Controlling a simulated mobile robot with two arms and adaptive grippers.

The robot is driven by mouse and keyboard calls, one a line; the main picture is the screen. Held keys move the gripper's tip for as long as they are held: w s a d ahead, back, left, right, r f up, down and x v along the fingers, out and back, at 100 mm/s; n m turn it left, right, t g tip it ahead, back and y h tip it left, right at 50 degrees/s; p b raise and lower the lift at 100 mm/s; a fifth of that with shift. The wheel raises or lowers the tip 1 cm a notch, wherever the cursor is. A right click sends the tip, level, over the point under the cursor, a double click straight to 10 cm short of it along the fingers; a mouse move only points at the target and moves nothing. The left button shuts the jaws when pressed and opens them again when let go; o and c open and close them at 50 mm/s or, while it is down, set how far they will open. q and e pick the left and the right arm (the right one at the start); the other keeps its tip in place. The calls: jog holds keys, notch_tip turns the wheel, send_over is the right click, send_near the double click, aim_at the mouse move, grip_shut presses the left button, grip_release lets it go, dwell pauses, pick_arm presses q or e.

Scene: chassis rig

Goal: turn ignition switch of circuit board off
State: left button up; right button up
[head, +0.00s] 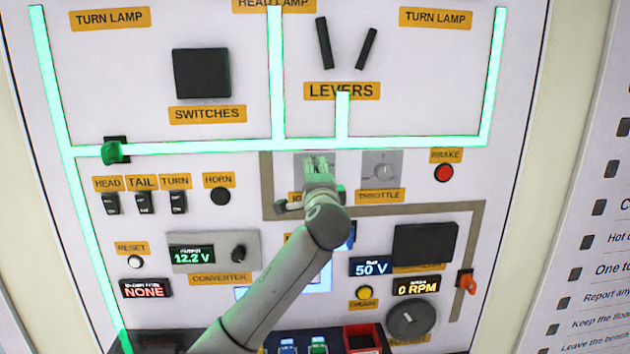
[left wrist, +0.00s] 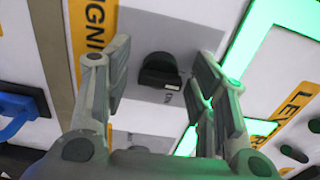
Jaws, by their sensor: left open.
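The ignition switch (left wrist: 160,72) is a black rotary knob on a grey plate (left wrist: 150,30), seen in the left wrist view next to the yellow IGNITION label (left wrist: 95,35). My left gripper (left wrist: 162,60) is open, with one finger on each side of the knob and clear gaps visible between. How far the fingertips are from the panel is hard to tell. In the head view the left gripper (head: 318,168) covers the ignition switch and most of its label; only the upper part of its plate (head: 303,157) shows. My right gripper is not in view.
A glowing green strip (head: 230,145) runs above. A green-handled lever (head: 112,152) and an orange one (head: 467,281) stick out. The converter reads 12.2 V (head: 192,254).

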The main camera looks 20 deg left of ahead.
pick_arm(q)
jog(key=v, duration=1.2)
